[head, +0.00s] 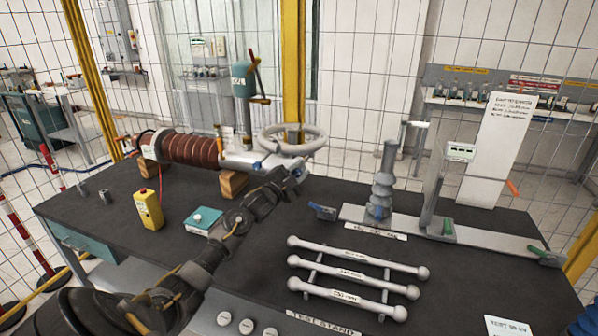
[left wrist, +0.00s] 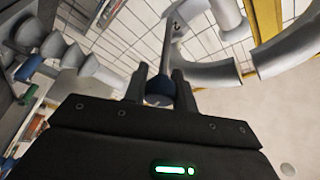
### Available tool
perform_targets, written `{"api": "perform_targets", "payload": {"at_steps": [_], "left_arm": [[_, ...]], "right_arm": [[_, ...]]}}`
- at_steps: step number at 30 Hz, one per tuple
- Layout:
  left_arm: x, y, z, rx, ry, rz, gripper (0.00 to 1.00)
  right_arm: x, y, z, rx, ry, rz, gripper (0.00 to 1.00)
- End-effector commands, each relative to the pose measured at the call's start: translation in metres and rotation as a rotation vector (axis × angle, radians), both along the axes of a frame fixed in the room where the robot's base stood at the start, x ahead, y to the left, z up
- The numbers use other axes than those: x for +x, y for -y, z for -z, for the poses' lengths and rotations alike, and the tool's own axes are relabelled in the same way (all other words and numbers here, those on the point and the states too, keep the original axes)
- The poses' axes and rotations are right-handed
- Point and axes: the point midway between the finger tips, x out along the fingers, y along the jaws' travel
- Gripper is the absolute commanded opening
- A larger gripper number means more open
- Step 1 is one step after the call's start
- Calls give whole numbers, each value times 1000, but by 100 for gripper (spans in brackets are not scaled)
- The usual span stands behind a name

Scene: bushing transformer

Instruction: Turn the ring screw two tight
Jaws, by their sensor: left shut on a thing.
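The brown ribbed bushing (head: 195,150) lies on wooden blocks at the back of the bench. Its grey metal end carries a large pale ring (head: 293,140). My left gripper (head: 294,168) is at this metal end, just below the ring. In the left wrist view, my left gripper (left wrist: 159,86) is shut on a small blue screw head (left wrist: 160,90), with a grey shaft running up beyond it. The pale ring (left wrist: 200,72) curves close by there. I cannot tell how far the screw is seated. In the head view the arm and fingers hide the grip. My right gripper is not in view.
A yellow control box (head: 148,209) and a teal box (head: 203,221) stand left of my arm. A rack of pale rods (head: 350,272) lies at front right. A grey ribbed insulator (head: 384,185) stands on a metal bar behind it.

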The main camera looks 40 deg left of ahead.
Motion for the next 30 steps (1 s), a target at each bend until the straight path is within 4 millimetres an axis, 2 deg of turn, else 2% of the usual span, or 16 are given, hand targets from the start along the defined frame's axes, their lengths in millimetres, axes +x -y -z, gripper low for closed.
{"api": "perform_targets", "payload": {"at_steps": [30], "left_arm": [[0,0,8,913,-322,1,4]], "right_arm": [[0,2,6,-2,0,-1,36]]}}
